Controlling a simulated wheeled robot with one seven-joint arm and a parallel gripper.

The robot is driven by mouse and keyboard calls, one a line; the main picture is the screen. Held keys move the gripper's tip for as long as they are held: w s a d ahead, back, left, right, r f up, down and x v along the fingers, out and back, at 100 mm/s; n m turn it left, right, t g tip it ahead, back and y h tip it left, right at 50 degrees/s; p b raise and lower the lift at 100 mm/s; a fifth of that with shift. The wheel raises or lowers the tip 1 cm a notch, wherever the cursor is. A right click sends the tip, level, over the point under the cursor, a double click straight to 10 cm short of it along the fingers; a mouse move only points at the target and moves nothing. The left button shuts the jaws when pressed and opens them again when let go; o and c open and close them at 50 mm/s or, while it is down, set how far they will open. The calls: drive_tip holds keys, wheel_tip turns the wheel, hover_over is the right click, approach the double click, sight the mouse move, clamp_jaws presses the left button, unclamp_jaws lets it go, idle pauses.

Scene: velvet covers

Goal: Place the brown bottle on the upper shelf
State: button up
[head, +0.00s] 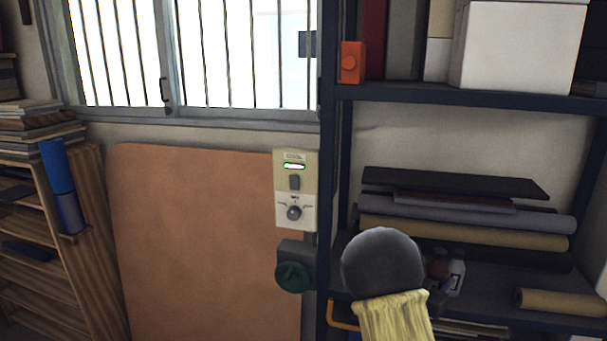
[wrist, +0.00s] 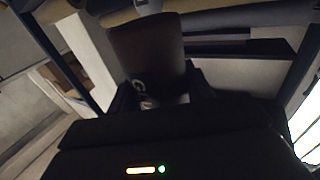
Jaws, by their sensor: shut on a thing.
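The brown bottle (wrist: 148,52) fills the middle of the wrist view, between the dark fingers of my gripper (wrist: 160,92), which is shut on it. Pale lettering shows low on the bottle. In the head view the brown bottle (head: 438,264) is small and partly hidden behind my arm, at the lower shelf's height. My gripper (head: 440,293) is mostly hidden there too. I cannot tell whether the bottle touches the lower shelf (head: 490,292). The upper shelf (head: 450,98) is a dark board well above the bottle.
A white bottle (head: 457,271) is right beside the brown one. Fabric rolls (head: 470,215) lie behind on the lower shelf, and another roll (head: 560,302) lies at right. The upper shelf holds an orange item (head: 351,62), books (head: 402,40) and a white box (head: 520,45).

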drive_tip(key=s+a+f+n+t+y, duration=0.2)
drive_tip(key=a+f+y, duration=0.4)
drive_tip(key=f, duration=0.7)
drive_tip(key=s+a+f+n+t+y, duration=0.3)
drive_tip(key=s+a+f+n+y, duration=0.2)
drive_tip(key=a+f, duration=0.6)
wheel_tip(320, 180, down, 3)
drive_tip(key=shift+s+a+r+n+y, duration=0.1)
drive_tip(key=shift+s+a+n+y, duration=0.15)
drive_tip(key=shift+n+y, duration=0.65)
drive_tip(key=s+f, duration=0.4)
drive_tip(key=f, duration=0.1)
drive_tip(key=shift+s+f, duration=0.15)
drive_tip(key=shift+f, duration=0.1)
drive_tip(key=shift+w+a, duration=0.2)
drive_tip(key=shift+a, duration=0.1)
